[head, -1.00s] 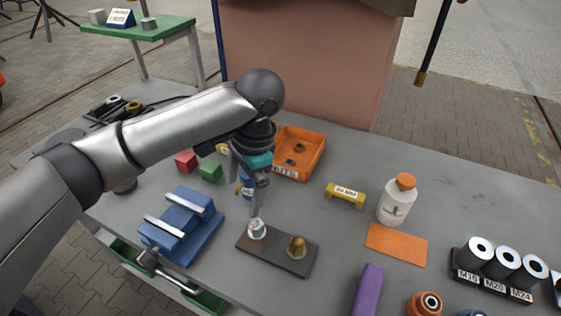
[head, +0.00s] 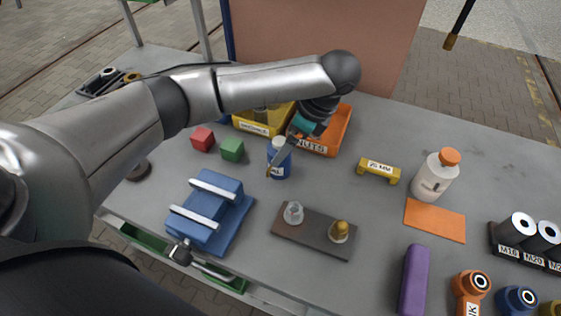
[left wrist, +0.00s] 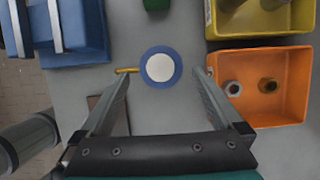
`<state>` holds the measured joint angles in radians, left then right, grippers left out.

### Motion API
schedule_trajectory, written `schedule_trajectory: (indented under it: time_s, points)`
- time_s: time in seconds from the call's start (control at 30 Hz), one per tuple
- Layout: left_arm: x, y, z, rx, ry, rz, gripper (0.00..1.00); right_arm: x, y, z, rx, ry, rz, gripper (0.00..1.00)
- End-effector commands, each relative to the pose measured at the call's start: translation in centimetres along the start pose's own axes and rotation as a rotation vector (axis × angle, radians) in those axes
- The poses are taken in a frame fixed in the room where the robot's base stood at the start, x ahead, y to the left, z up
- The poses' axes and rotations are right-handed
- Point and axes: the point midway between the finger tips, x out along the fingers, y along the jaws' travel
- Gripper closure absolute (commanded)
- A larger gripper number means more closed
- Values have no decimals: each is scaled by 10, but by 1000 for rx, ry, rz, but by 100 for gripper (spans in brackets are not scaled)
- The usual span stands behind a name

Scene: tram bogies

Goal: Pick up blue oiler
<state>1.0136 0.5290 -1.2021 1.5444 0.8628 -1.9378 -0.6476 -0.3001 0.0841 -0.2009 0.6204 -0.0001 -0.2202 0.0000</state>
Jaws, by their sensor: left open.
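The blue oiler (head: 279,170) stands upright on the grey table, a short blue can with a white label, partly hidden behind a finger of my left gripper (head: 281,155). In the left wrist view the oiler (left wrist: 160,67) is seen from above as a blue ring with a white top. Its yellow spout points left, toward one fingertip. My left gripper (left wrist: 161,73) is open, with its fingertips on either side of the oiler and gaps showing beside the can. My right gripper is not in view.
An orange nuts bin (head: 342,130) and a yellow bin (head: 268,129) stand close behind the oiler. A blue vise (head: 212,212) and a brown plate (head: 312,236) are in front.

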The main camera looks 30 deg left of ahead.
Motion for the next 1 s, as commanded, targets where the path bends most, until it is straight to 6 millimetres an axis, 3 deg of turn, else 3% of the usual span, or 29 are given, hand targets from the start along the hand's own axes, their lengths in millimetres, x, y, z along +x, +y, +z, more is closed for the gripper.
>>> schedule_trajectory:
  time_s: [0.1,0.37,0.6,0.93,1.0]
  points:
    - [20,0,1,-1,-1,0,0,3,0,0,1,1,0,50]
    - [39,0,0,0,-1,0,0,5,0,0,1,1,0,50]
    - [75,-1,-1,-3,-2,1,0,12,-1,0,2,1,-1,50]
    - [82,-2,-1,-1,-1,-3,0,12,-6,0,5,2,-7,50]
    - [82,-2,-1,-1,0,-3,7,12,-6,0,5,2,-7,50]
